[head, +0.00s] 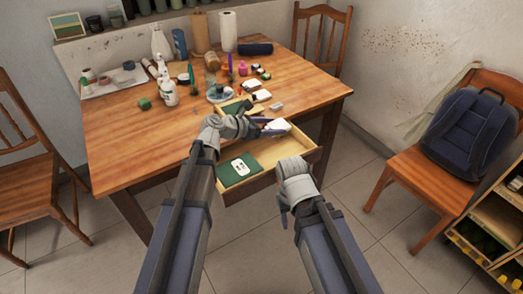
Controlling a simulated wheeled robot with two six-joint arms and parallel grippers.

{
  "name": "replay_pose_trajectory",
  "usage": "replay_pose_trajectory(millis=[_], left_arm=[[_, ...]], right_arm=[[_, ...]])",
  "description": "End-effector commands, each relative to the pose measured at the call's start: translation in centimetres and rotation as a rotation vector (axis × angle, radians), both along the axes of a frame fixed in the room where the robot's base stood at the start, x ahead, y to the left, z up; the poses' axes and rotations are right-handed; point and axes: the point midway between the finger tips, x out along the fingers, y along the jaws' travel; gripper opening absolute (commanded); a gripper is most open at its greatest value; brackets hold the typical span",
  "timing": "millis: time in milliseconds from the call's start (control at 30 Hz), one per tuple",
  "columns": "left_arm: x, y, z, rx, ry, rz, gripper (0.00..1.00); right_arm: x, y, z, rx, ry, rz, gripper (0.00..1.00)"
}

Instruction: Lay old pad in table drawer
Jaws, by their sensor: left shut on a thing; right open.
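The table drawer (267,177) is pulled out from the wooden table (125,130). A green pad with a white label (240,169) lies in its left part. My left gripper (262,127) is over the back of the drawer, near the table edge. It is shut on a small white and dark thing (277,127), partly hidden by the fingers; I cannot tell if this is the old pad. Another green flat thing (236,106) lies on the table behind this gripper. My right gripper (284,207) is open and empty at the drawer's front right corner.
Bottles, paint jars and small items crowd the table's back and middle. The table's front left is mostly clear. Wooden chairs stand left, behind and right; the right chair holds a dark blue backpack (470,130). A shelf (490,225) with bottles stands at lower right.

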Motion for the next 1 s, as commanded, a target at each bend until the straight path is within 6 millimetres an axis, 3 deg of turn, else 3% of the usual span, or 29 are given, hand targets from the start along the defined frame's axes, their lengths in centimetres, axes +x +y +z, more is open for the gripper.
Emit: replay_pose_trajectory(millis=[300, 600, 900, 1000], left_arm=[[0.0, 0.0, -5.3, 0.000, 0.000, 0.001, 0.16], [0.0, 0.0, -5.9, 0.000, 0.000, 0.001, 0.16], [0.0, 0.0, -9.3, 0.000, 0.000, 0.001, 0.16], [0.0, 0.0, -9.5, 0.000, 0.000, 0.001, 0.16]], right_arm=[[0.0, 0.0, -5.3, 0.000, 0.000, 0.000, 0.53], [0.0, 0.0, -5.9, 0.000, 0.000, 0.000, 0.53], [0.0, -0.1, -9.3, -0.003, -0.001, 0.001, 0.53], [0.0, -0.1, -9.5, -0.004, -0.001, 0.001, 0.53]])
